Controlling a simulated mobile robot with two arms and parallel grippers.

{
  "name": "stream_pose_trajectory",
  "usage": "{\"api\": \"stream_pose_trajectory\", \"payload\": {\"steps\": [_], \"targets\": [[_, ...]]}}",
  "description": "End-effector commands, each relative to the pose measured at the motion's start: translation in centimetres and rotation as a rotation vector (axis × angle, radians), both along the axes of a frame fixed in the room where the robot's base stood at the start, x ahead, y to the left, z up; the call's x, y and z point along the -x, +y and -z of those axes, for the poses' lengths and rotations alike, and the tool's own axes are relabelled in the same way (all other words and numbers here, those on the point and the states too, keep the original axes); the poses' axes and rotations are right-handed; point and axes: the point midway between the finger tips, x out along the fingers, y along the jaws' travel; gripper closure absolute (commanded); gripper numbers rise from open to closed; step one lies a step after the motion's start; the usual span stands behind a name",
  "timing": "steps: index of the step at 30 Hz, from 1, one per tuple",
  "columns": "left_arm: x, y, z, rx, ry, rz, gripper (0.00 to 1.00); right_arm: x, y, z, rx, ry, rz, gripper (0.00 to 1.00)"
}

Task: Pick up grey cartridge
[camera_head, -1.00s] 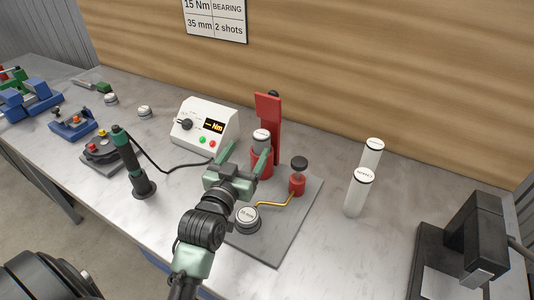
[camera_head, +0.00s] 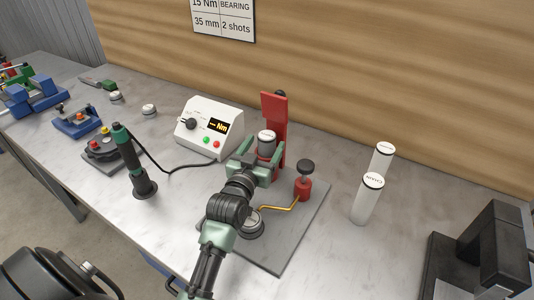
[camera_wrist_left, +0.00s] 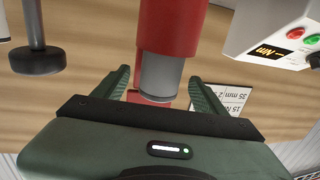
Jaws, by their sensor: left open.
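The grey cartridge (camera_head: 266,145) stands upright in a red holder (camera_head: 275,110) with a tall red back plate, its pale labelled top facing up. In the left wrist view the grey cartridge (camera_wrist_left: 160,78) shows upside down, sticking out of the red holder (camera_wrist_left: 172,28). My left gripper (camera_head: 259,158) is open, with its green fingers on either side of the cartridge. In the left wrist view the left gripper (camera_wrist_left: 158,90) has the cartridge between its fingers, with gaps visible on both sides. My right gripper is not in view.
A red post with a black knob (camera_head: 304,180) stands close to the right on the grey base plate (camera_head: 290,245). A white torque display box (camera_head: 208,128) stands to the left. Two white tubes (camera_head: 367,200) and a black device (camera_head: 480,250) are farther right.

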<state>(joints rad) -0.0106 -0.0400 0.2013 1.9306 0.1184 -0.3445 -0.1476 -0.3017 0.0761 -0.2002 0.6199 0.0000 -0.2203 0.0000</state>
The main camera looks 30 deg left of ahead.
Motion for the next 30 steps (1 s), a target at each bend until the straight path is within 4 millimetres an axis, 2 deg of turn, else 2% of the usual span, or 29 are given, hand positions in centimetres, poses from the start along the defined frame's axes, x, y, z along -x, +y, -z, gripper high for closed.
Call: {"api": "stream_pose_trajectory", "payload": {"steps": [3,9,11,17,18,30], "targets": [[-0.77,0.17,-0.05,-0.001,-0.001,-0.001,0.28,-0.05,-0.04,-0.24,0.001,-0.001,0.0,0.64],[-0.79,0.17,0.06,-0.001,0.0,-0.001,0.28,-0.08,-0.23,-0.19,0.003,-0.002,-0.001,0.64],[-0.78,0.17,0.06,-0.001,0.0,0.0,0.42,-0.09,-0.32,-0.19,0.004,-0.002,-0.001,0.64],[-0.76,0.16,0.07,-0.001,0.001,0.0,0.98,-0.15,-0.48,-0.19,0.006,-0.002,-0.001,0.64],[-0.76,0.16,0.07,-0.001,0.001,0.0,1.0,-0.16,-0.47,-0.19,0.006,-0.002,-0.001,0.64],[-0.78,0.14,-0.44,0.0,-0.001,0.0,1.0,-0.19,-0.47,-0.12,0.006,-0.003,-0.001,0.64]]}}
